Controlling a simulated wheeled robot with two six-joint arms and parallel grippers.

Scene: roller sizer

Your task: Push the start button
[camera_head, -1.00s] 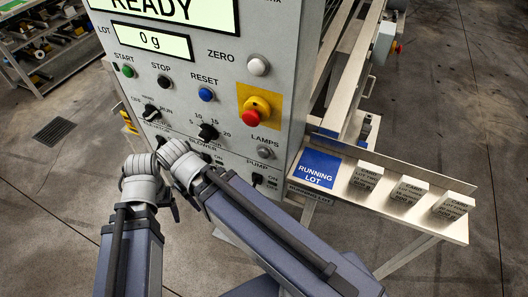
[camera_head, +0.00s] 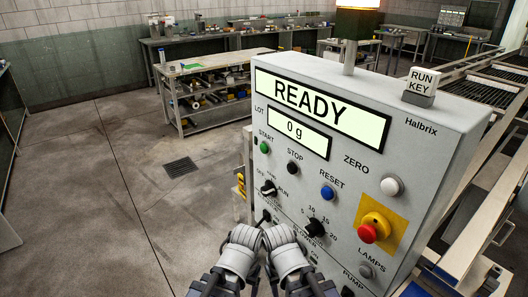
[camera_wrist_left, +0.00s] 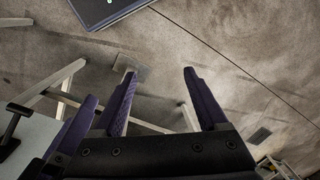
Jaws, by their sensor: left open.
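The green START button (camera_head: 264,147) sits at the left of the grey control panel (camera_head: 345,170), under the READY display, in the head view. It is uncovered, and nothing touches it. My two arms end in grey wrists low in the head view, below the button and in front of the panel's lower part. My left gripper (camera_wrist_left: 160,92) shows in the left wrist view with its two dark fingers spread and nothing between them. My right gripper is hidden in the head view.
A black STOP button (camera_head: 292,168), a blue RESET button (camera_head: 327,193), a white ZERO button (camera_head: 391,186) and a red emergency stop (camera_head: 368,233) share the panel. A RUN KEY block (camera_head: 423,79) stands on top. Open floor (camera_head: 120,200) lies to the left.

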